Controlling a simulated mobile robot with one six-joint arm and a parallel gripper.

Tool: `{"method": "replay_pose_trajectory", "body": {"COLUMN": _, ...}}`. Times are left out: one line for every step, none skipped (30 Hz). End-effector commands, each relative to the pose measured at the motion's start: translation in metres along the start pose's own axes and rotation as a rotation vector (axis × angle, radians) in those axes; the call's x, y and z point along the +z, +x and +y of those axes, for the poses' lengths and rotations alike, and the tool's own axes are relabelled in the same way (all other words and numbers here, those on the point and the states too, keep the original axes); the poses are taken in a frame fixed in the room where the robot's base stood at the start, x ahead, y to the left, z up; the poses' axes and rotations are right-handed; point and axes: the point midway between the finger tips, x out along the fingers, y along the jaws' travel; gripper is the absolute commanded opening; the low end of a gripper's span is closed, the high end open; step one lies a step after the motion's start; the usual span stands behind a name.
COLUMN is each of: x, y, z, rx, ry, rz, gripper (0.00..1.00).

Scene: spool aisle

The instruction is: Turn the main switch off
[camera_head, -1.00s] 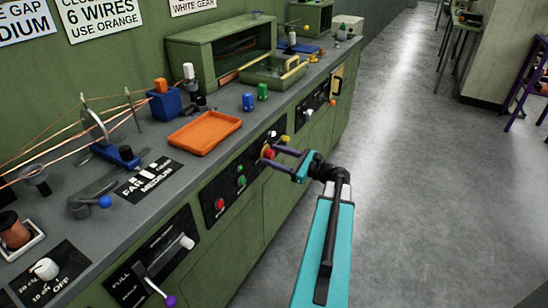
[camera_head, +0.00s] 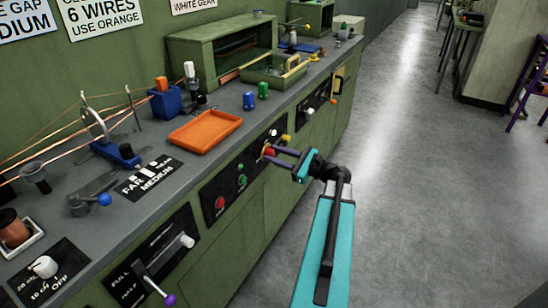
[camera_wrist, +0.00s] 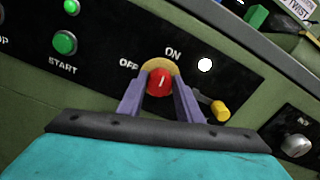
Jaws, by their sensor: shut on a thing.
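The main switch is a red knob (camera_wrist: 159,83) on a round yellow plate (camera_wrist: 157,65), set in a black panel on the bench's green front. In the wrist view, OFF is printed left of it and ON above it. The white mark on the knob points up, nearer ON than OFF. My gripper (camera_wrist: 160,88) has its two purple fingers on either side of the knob, shut on it. The head view shows my gripper (camera_head: 273,154) at the panel from the right, with the switch partly hidden by the fingers.
A green START button (camera_wrist: 65,42) is left of the switch. A white round lamp (camera_wrist: 205,65) and a yellow-tipped lever (camera_wrist: 220,110) are close on the right. An orange tray (camera_head: 205,133) lies on the bench above. The aisle floor right of my arm is clear.

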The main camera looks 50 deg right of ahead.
Motion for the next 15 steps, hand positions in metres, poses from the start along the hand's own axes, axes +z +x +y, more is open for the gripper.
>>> {"method": "replay_pose_trajectory", "body": {"x": -0.0022, "y": 0.0000, "z": 0.0034, "rx": 0.007, "ry": -0.028, "rz": 0.000, "gripper": 0.10}}
{"method": "replay_pose_trajectory", "body": {"x": -0.0024, "y": 0.0000, "z": 0.0036, "rx": 0.007, "ry": -0.046, "rz": 0.000, "gripper": 0.10}}
{"method": "replay_pose_trajectory", "body": {"x": -0.0028, "y": -0.0001, "z": 0.0038, "rx": 0.007, "ry": -0.074, "rz": 0.000, "gripper": 0.10}}
{"method": "replay_pose_trajectory", "body": {"x": -0.0030, "y": -0.0001, "z": 0.0040, "rx": 0.006, "ry": -0.096, "rz": 0.000, "gripper": 0.10}}
{"method": "replay_pose_trajectory", "body": {"x": -0.0032, "y": -0.0001, "z": 0.0042, "rx": 0.006, "ry": -0.118, "rz": 0.000, "gripper": 0.10}}
{"method": "replay_pose_trajectory", "body": {"x": -0.0035, "y": -0.0001, "z": 0.0044, "rx": 0.006, "ry": -0.151, "rz": 0.000, "gripper": 0.10}}
{"method": "replay_pose_trajectory", "body": {"x": -0.0036, "y": -0.0001, "z": 0.0045, "rx": 0.006, "ry": -0.177, "rz": 0.000, "gripper": 0.10}}
{"method": "replay_pose_trajectory", "body": {"x": -0.0037, "y": -0.0001, "z": 0.0046, "rx": 0.006, "ry": -0.203, "rz": 0.000, "gripper": 0.10}}
{"method": "replay_pose_trajectory", "body": {"x": -0.0038, "y": -0.0002, "z": 0.0047, "rx": 0.006, "ry": -0.240, "rz": 0.000, "gripper": 0.10}}
{"method": "replay_pose_trajectory", "body": {"x": -0.0040, "y": -0.0001, "z": 0.0048, "rx": 0.006, "ry": -0.267, "rz": 0.000, "gripper": 0.10}}
{"method": "replay_pose_trajectory", "body": {"x": -0.0042, "y": -0.0002, "z": 0.0050, "rx": 0.006, "ry": -0.295, "rz": 0.000, "gripper": 0.10}}
{"method": "replay_pose_trajectory", "body": {"x": -0.0046, "y": -0.0002, "z": 0.0053, "rx": 0.006, "ry": -0.333, "rz": 0.001, "gripper": 0.10}}
{"method": "replay_pose_trajectory", "body": {"x": -0.0049, "y": -0.0002, "z": 0.0055, "rx": 0.006, "ry": -0.362, "rz": 0.001, "gripper": 0.10}}
{"method": "replay_pose_trajectory", "body": {"x": -0.0051, "y": -0.0002, "z": 0.0056, "rx": 0.006, "ry": -0.391, "rz": 0.001, "gripper": 0.10}}
{"method": "replay_pose_trajectory", "body": {"x": -0.0052, "y": -0.0002, "z": 0.0058, "rx": 0.006, "ry": -0.429, "rz": 0.001, "gripper": 0.10}}
